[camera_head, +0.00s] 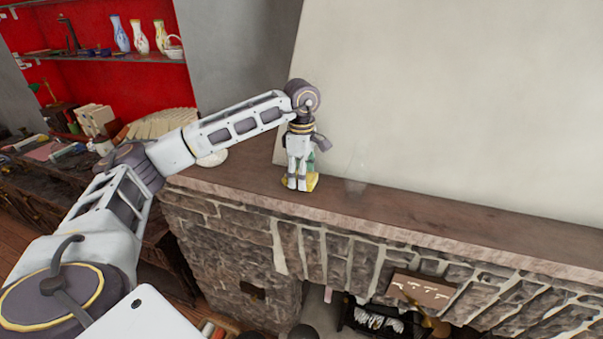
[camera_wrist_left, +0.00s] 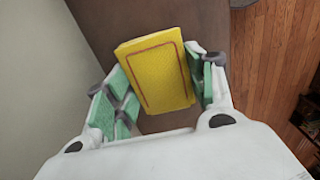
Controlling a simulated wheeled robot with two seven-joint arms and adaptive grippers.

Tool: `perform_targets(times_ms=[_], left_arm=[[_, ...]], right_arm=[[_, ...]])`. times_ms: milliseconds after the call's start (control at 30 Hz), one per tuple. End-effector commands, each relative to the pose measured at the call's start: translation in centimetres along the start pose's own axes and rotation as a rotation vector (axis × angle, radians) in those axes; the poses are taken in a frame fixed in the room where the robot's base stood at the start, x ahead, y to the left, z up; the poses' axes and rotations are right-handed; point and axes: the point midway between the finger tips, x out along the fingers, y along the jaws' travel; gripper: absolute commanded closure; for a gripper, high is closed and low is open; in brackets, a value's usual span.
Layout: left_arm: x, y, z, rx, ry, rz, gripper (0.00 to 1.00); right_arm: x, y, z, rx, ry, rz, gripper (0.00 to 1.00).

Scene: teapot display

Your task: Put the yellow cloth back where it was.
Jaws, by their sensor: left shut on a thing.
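The yellow cloth (camera_wrist_left: 157,75) is a folded rectangular block with a thin red border line. It sits between the green-padded fingers of my left gripper (camera_wrist_left: 158,92) in the left wrist view, and the gripper is shut on it. In the head view the left gripper (camera_head: 299,184) points down at the mantel shelf (camera_head: 400,218), with a bit of the yellow cloth (camera_head: 312,182) showing beside its fingers. Whether the cloth touches the shelf I cannot tell. My right gripper is in neither view.
A faint transparent glass item (camera_head: 356,180) stands on the shelf just right of the gripper. A pale round item (camera_head: 212,158) lies at the shelf's left end. A stone fireplace is below and a wall rises behind. The shelf's right part is clear.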

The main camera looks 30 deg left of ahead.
Motion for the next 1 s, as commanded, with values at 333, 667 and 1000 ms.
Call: perform_targets(times_ms=[333, 667, 1000], left_arm=[[0.23, 0.01, 0.01, 0.0, -0.001, 0.001, 0.68], [0.28, 0.01, 0.01, 0.0, -0.001, 0.001, 0.24], [0.19, 0.01, 0.01, 0.0, -0.001, 0.001, 0.24]], right_arm=[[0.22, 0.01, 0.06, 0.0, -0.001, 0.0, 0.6], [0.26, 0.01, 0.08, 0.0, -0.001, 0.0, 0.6], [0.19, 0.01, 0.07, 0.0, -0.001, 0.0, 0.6]])
